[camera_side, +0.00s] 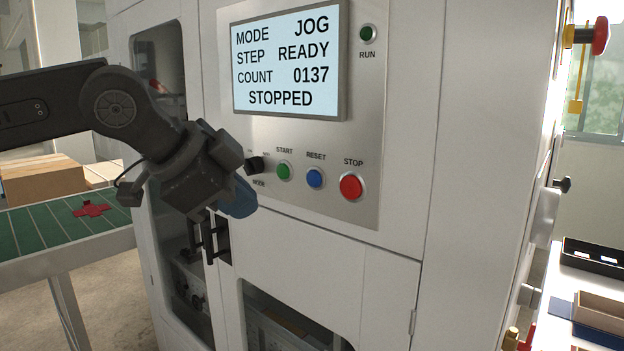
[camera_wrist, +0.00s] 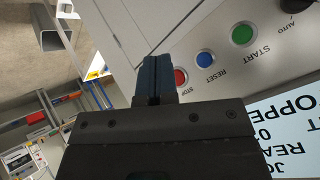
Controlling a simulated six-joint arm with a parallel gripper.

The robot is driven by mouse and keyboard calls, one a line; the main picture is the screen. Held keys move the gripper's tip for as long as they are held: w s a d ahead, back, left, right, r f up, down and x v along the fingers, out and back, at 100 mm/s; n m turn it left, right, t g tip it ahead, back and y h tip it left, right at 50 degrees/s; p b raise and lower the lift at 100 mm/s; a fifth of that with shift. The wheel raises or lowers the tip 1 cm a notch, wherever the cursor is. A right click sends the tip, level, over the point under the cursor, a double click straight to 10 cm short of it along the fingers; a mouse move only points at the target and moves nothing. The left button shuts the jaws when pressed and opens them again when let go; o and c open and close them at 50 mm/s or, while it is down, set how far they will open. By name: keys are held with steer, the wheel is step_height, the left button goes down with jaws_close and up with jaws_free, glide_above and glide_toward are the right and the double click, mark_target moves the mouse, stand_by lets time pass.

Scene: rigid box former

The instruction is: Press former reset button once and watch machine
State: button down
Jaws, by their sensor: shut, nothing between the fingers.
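The blue RESET button (camera_side: 315,178) sits on the machine's panel between the green START button (camera_side: 284,171) and the red STOP button (camera_side: 351,186). My gripper (camera_side: 238,200) is in front of the panel, left of and below START, apart from RESET in the picture. In the wrist view the shut fingers (camera_wrist: 153,78) point past the panel, with RESET (camera_wrist: 205,59) to their right and STOP (camera_wrist: 181,76) partly covered by them. The screen (camera_side: 289,58) reads MODE JOG, STEP READY, COUNT 0137, STOPPED. The RUN lamp (camera_side: 367,33) is dark green.
The black MODE knob (camera_side: 256,164) is close beside my gripper. A black door handle (camera_side: 213,238) lies below it. A green conveyor (camera_side: 40,228) with a red cross-shaped blank (camera_side: 91,210) stands at left. A red mushroom knob (camera_side: 600,36) sticks out at upper right.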

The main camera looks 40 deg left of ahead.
steer(key=shift+w, duration=4.35)
steer(key=shift+w, duration=0.1)
steer(key=shift+w, duration=0.35)
steer(key=shift+w, duration=0.4)
steer(key=shift+s, duration=0.85)
steer(key=s, duration=0.5)
